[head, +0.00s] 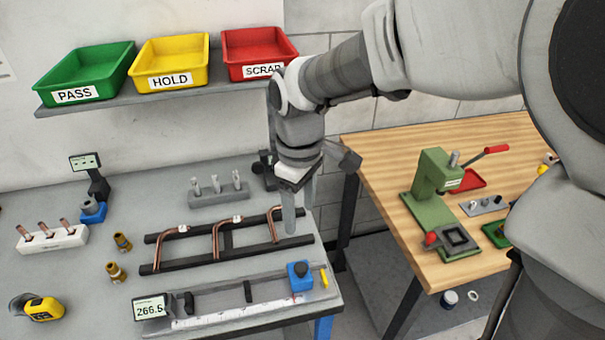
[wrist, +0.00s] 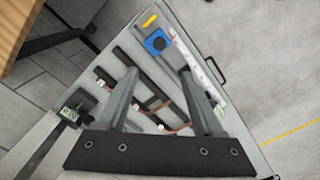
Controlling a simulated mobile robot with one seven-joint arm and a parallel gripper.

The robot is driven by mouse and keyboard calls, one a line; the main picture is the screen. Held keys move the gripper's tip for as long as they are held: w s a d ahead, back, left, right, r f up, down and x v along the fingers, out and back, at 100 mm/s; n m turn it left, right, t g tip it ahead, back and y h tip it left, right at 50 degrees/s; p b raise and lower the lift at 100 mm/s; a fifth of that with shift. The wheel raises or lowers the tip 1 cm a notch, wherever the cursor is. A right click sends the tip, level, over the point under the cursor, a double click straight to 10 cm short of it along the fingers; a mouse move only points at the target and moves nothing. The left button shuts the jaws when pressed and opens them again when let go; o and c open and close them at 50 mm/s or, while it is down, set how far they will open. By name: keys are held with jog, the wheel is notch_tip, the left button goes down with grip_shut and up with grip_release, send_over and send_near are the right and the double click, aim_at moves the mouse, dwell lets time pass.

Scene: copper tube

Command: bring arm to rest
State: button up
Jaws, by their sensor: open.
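My gripper (head: 290,215) hangs pointing down over the right end of the grey bench, beside the black rack (head: 195,255) that holds bent copper tubes (head: 217,240). In the wrist view, my gripper's two fingers (wrist: 160,85) stand apart with nothing held between them. The rack (wrist: 140,65) and copper tubes (wrist: 177,127) show beyond and between the fingers. My arm reaches in from the upper right in the head view and covers part of the wall and the red SCRAP bin (head: 255,50).
Green PASS (head: 85,75) and yellow HOLD (head: 170,62) bins sit on the wall shelf. A measuring fixture with a blue block (head: 300,276) lies along the bench front. A wooden table (head: 400,165) with a green press (head: 435,185) stands right, across a gap.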

jog(key=shift+d, duration=0.1)
dwell(0.3)
jog(key=s+d+r+m+t, duration=0.2)
jog(key=s+d+r+m, duration=0.2)
jog(key=s+d+m, duration=0.2)
jog(key=s+d+r+m+t, duration=0.3)
jog(key=s+d+r+m, duration=0.1)
jog(key=d, duration=0.5)
jog(key=shift+s+d+r+m+t, duration=0.15)
jog(key=shift+s+d+m+t, duration=0.2)
jog(key=shift+s+m, duration=0.65)
jog(key=shift+w, duration=0.2)
